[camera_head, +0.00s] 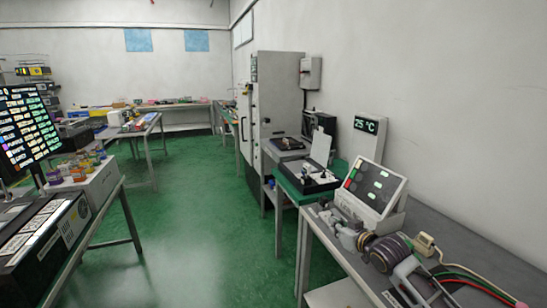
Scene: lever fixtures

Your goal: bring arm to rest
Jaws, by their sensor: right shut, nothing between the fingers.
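My right gripper (328,214) is at the right of the view, low over the near right bench, with my arm reaching in from the lower right. Its fingers are shut with nothing between them. It is in front of and to the left of a light grey box with a sloped dark panel (372,188) that carries lit buttons. I cannot tell the exact gap between the gripper and the bench or box. My left gripper is not in view.
The grey bench (470,262) runs along the right wall, with a beige plug (426,244) and coloured cables near my arm. A green-topped table (292,186) stands beyond it. A left bench holds a screen (28,128). The green floor (190,225) between is clear.

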